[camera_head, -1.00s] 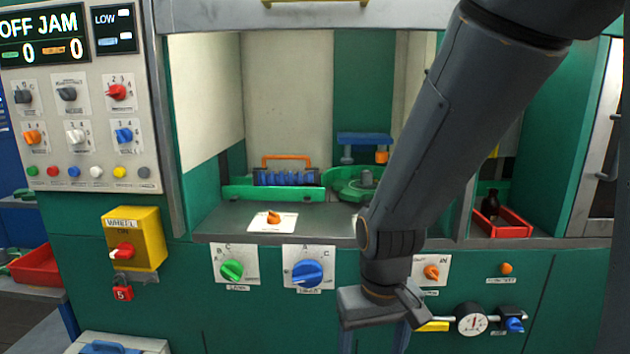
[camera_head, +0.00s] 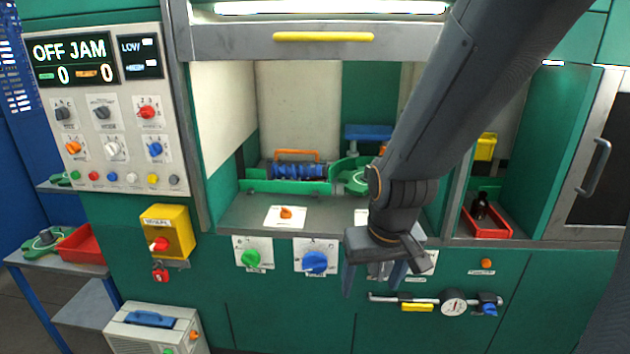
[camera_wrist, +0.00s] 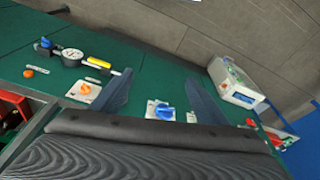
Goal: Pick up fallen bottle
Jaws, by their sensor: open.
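A dark bottle (camera_head: 481,206) stands, seemingly upright, in a small red tray (camera_head: 487,233) in the right bay of the green machine. No bottle lying on its side can be made out. My gripper (camera_head: 372,279) hangs in front of the machine's lower panel, left of and below that tray, well apart from it. Its fingers point down, spread and empty. In the wrist view my gripper (camera_wrist: 160,78) shows two blue-grey fingers with the panel's blue knob between them. My arm hides part of the machine's middle bay.
The middle bay holds a blue-and-green rack with an orange handle (camera_head: 297,155) and a green round plate (camera_head: 352,172). Knobs and a gauge (camera_head: 453,303) stick out of the front panel. A yellow switch box (camera_head: 167,230) and a grey case (camera_head: 155,328) are at left.

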